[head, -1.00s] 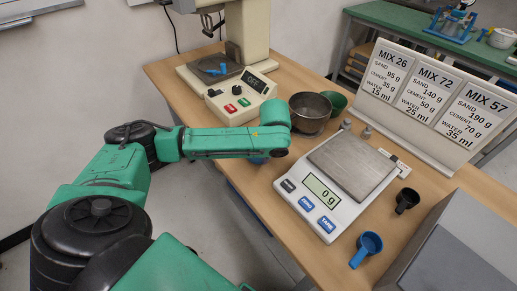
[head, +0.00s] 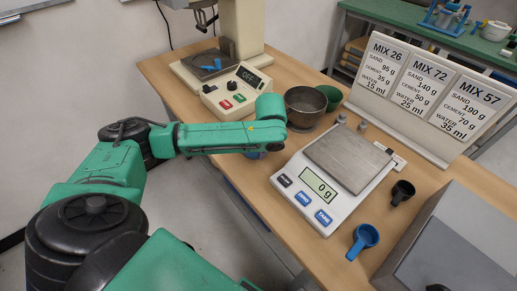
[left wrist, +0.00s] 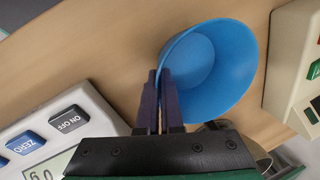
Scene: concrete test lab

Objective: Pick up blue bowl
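The blue bowl (left wrist: 213,70) fills the upper middle of the left wrist view, its open side facing the camera. My left gripper (left wrist: 159,75) has its two dark fingers close together at the bowl's near-left rim, one inside and one outside, with the thin wall between them. In the head view only a small blue part of the bowl (head: 254,155) shows below the end of my left arm, by the table's left edge. The left fingers are hidden there behind the arm. I cannot tell whether the bowl touches the table. My right gripper is in neither view.
A scale (head: 328,212) reading 0 g stands right of the bowl. A metal bowl (head: 304,108) and a green bowl (head: 329,97) are behind it. A mixer (head: 228,97) stands at the back left. A blue scoop (head: 363,239) and a black cup (head: 402,192) lie right of the scale.

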